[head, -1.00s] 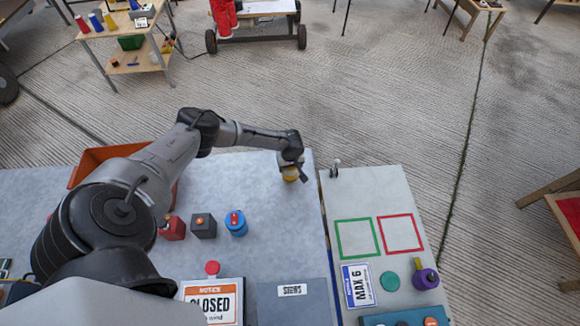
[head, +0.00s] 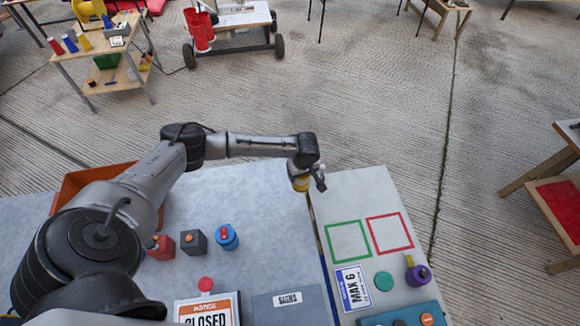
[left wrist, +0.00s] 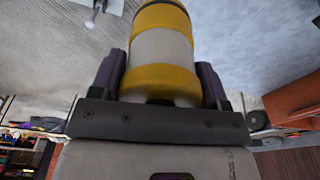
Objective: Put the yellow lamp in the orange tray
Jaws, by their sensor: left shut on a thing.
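The yellow lamp (head: 300,184) is in my left gripper (head: 303,175), near the far right edge of the grey table. In the left wrist view, the yellow lamp (left wrist: 162,50) has a white band around its middle, and both fingers of my left gripper (left wrist: 160,85) are closed on its sides. The orange tray (head: 72,187) is at the far left of the table, partly hidden behind my left arm. An orange surface (left wrist: 295,100), perhaps the tray, shows at the right of the left wrist view. My right gripper is not in view.
A red block (head: 161,247), a dark block (head: 194,243) and a blue object (head: 227,238) stand mid-table. A closed sign (head: 207,310) and a grey case (head: 290,306) are at the front. A narrow gap separates the right table (head: 350,190). The table's back middle is clear.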

